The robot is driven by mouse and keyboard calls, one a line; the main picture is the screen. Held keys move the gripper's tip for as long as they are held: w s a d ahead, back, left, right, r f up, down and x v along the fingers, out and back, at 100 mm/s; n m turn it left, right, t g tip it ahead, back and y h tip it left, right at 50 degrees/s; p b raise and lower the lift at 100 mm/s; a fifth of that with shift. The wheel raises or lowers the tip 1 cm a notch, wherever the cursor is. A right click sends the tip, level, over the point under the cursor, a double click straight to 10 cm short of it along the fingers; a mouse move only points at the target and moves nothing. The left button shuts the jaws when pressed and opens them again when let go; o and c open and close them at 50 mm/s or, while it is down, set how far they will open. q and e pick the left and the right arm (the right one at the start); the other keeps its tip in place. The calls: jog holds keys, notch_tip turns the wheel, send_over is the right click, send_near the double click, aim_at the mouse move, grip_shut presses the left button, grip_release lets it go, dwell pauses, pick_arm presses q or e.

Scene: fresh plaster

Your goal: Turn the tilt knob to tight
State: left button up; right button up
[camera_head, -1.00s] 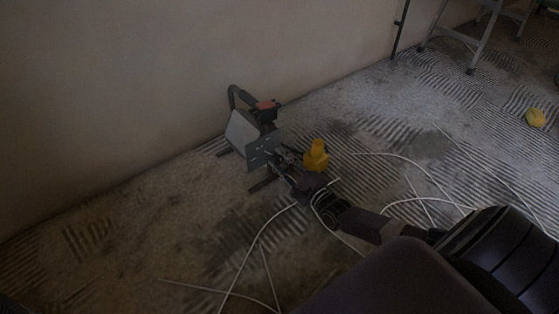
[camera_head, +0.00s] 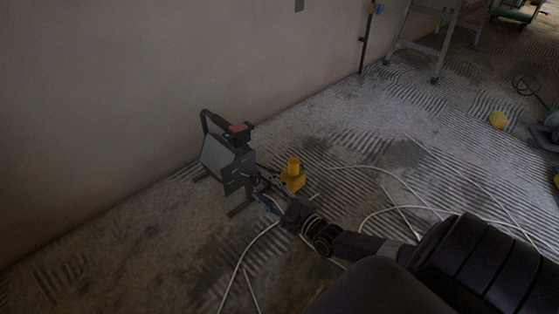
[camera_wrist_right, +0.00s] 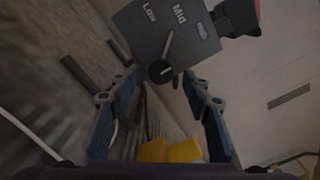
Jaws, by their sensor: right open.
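A dark work lamp (camera_head: 230,160) with a black handle and a red part on top stands on the floor near the wall. In the right wrist view, its grey panel (camera_wrist_right: 194,54) reads "Low" and "Mid"; a third label is unclear. A round dark knob (camera_wrist_right: 160,71) sits on this panel, with a pale pointer towards the upper right. No "tight" marking is readable. My right gripper (camera_wrist_right: 160,98) is open, its blue-grey fingers either side of and below the knob; contact cannot be told. It shows beside the lamp in the head view (camera_head: 264,189). My left gripper is not in view.
A yellow object (camera_head: 293,176) stands on the floor close to my right gripper. Pale cables (camera_head: 385,178) lie across the ridged floor. A stepladder (camera_head: 420,40) and another yellow item (camera_head: 498,119) are farther back. The wall (camera_head: 130,90) is close behind the lamp.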

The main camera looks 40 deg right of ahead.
jog(key=s, duration=0.8)
jog(key=shift+d, duration=0.35)
